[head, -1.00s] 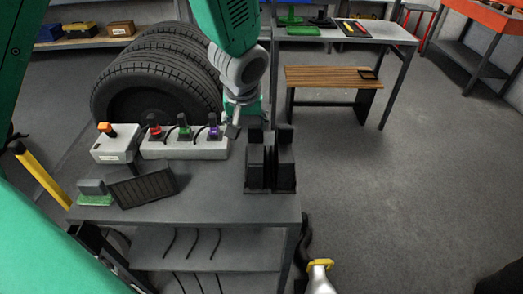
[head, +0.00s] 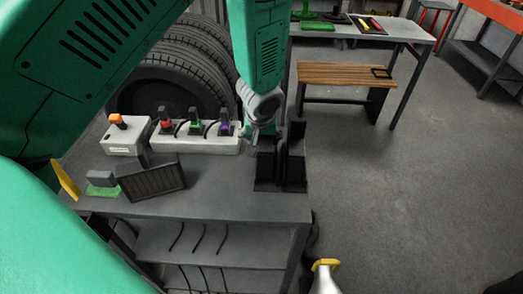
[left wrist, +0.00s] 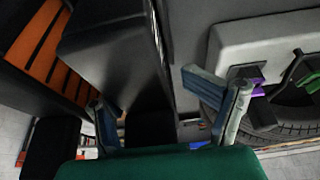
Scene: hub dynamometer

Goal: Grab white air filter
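I cannot make out any clearly white filter. A dark, framed, ribbed panel (head: 152,182) leans on the grey table at the left; I cannot tell whether it is the air filter. A black upright holder (head: 294,172) with tall plates stands at the table's right end. My left gripper (head: 258,140) is just behind and above the holder, partly hidden by it. In the left wrist view my left gripper (left wrist: 170,115) has its fingers spread, with black plates close by and nothing visibly held.
A white box with coloured plugs (head: 195,143) stands behind the panel, beside a smaller box with an orange knob (head: 125,137). Large tyres (head: 155,90) are behind the table. A slatted bench (head: 345,75) stands at the right. The floor at right is clear.

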